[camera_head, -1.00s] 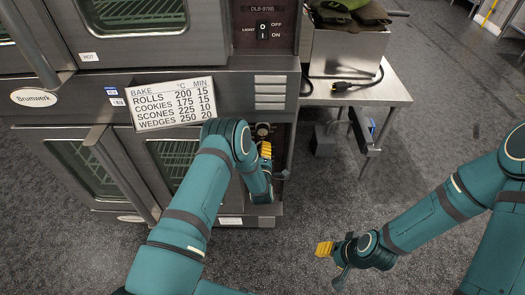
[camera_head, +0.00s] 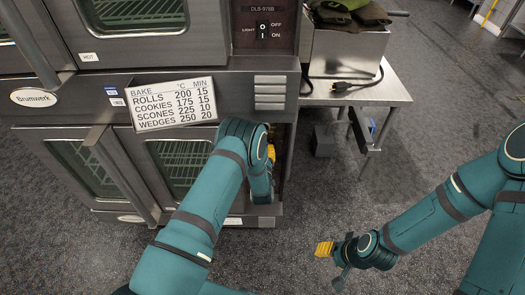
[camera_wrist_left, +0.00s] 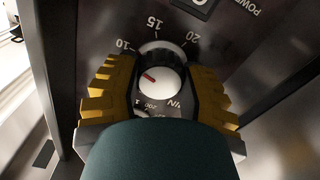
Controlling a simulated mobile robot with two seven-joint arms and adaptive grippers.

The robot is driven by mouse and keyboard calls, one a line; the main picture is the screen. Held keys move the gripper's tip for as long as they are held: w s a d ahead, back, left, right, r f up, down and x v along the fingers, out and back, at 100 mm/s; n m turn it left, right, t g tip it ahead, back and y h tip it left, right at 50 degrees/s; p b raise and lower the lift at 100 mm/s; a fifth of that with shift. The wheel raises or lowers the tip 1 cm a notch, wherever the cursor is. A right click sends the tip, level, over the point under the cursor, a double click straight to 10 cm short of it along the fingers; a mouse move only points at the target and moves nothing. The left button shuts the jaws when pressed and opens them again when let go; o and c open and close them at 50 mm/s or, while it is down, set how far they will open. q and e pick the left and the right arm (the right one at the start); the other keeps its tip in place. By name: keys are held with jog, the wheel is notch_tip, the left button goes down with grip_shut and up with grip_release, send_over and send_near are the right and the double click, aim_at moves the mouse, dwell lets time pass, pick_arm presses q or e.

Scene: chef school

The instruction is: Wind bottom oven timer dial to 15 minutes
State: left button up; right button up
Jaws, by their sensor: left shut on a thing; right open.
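The timer dial (camera_wrist_left: 160,86) shows in the left wrist view as a round light knob with a red mark, on a dark panel printed 10, 15 and 20. The red mark points up and left, nearer 10 than 15. My left gripper (camera_wrist_left: 157,94) is shut on the dial, with a yellow-backed finger on either side. In the head view the left gripper (camera_head: 270,157) is mostly behind my wrist, and the dial is hidden. My right gripper (camera_head: 334,264) is open and empty above the floor, away from the oven.
The bottom oven door (camera_head: 110,160) is closed, with a vertical handle. A bake chart (camera_head: 171,105) hangs above it, listing temperatures and minutes. The floor between the arms is clear.

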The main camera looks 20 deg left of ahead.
pick_arm(q)
jog(key=m, duration=0.4)
jog(key=shift+w+r+m, duration=0.1)
jog(key=shift+r+m, duration=0.1)
jog(key=shift+m, duration=1.7)
jog(key=o, duration=1.2)
jog(key=shift+f, duration=0.1)
